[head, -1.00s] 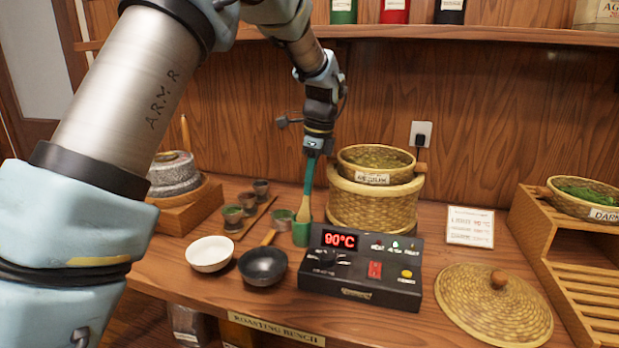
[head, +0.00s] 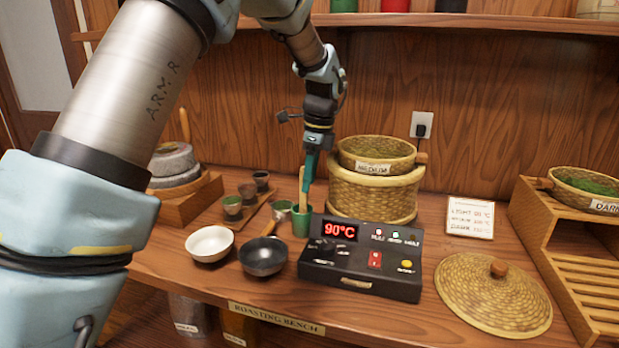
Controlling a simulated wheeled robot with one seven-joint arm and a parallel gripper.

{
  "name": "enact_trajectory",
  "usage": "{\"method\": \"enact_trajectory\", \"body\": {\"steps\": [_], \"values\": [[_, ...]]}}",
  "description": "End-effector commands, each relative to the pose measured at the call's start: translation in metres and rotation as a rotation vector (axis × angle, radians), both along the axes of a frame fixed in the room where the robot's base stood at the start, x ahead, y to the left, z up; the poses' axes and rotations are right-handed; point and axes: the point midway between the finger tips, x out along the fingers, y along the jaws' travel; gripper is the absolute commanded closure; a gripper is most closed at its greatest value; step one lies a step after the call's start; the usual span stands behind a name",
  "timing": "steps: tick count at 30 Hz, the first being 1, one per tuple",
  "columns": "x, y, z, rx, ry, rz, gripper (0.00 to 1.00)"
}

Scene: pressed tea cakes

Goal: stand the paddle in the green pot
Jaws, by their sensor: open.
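The wooden paddle (head: 302,180) stands roughly upright, its lower end hidden in the small green pot (head: 301,225) behind the roasting control box. My gripper (head: 307,188) is open and points down above the pot. Its teal fingers are beside the paddle's upper part, overlapping it in the picture. I cannot tell whether a finger touches the paddle.
The black control box (head: 362,262) stands close in front and right of the pot. A black pan (head: 263,257), a white bowl (head: 209,245) and small cups (head: 247,193) lie left.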

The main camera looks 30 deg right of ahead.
Motion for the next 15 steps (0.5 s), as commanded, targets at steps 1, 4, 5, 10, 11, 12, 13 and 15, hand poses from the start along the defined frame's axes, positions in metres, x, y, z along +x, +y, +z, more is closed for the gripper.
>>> {"method": "enact_trajectory", "body": {"steps": [1, 4, 5, 10, 11, 12, 13, 15], "values": [[0.0, 0.0, 0.0, 0.0, 0.0, 0.0, 0.53], [0.0, -0.001, 0.004, -0.002, -0.001, 0.0, 0.53], [0.0, -0.001, 0.006, -0.003, -0.002, 0.0, 0.53], [-0.003, -0.005, 0.033, -0.005, -0.003, -0.001, 0.53], [-0.003, -0.005, 0.039, -0.004, -0.003, -0.001, 0.53], [-0.004, -0.006, 0.047, -0.004, -0.003, 0.0, 0.53], [-0.005, -0.007, 0.053, -0.005, -0.004, 0.0, 0.53], [-0.006, -0.008, 0.067, -0.006, -0.003, 0.0, 0.53]]}}
